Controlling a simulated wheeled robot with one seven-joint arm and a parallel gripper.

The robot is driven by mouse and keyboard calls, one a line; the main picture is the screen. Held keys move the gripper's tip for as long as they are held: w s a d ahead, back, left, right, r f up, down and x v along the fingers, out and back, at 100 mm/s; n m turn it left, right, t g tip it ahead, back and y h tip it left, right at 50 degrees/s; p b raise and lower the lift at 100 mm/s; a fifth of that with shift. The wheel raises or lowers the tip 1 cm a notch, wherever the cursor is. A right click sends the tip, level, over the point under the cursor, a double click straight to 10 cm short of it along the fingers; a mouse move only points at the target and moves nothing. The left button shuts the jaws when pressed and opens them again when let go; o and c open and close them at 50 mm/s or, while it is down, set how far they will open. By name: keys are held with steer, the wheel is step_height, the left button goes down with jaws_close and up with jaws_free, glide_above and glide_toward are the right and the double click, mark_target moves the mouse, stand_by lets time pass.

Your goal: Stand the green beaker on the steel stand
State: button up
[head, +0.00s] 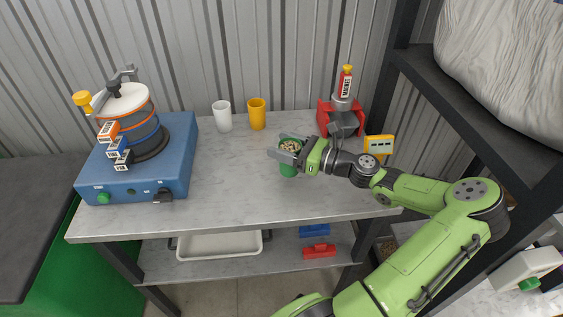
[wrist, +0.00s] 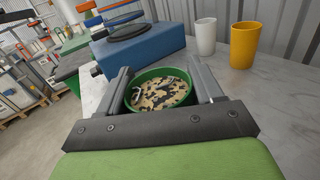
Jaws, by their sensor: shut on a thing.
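The green beaker (head: 289,171) is near the middle right of the grey table. It is upright and holds pale and black grains, which also show inside its green rim in the wrist view (wrist: 163,72). My gripper (head: 287,151) is shut on the beaker, one finger on each side of it. I cannot tell whether its base touches the table. A grey metal stand-like piece (head: 343,120) with a red housing is at the back right, beyond my gripper. A red bottle with a yellow cap (head: 346,82) is on top of it. I cannot tell if this is the steel stand.
A white cup (head: 222,117) and a yellow cup (head: 257,115) stand at the back of the table (head: 230,180). A blue machine (head: 140,182) with a stacked drum is at left. A yellow display box (head: 379,145) is at right. The table's middle is clear.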

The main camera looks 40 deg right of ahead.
step_height(320, 180, down, 3)
steer(key=shift+f+b, duration=0.2)
steer(key=shift+b, duration=0.4)
steer(key=shift+f, duration=0.1)
steer(key=o, duration=1.2)
steer(key=shift+s, duration=0.1)
steer(key=p+v, duration=0.3)
steer(key=v, duration=0.8)
steer(key=shift+s+d+p, duration=0.2)
steer(key=shift+s+p, duration=0.1)
steer(key=shift+s, duration=0.1)
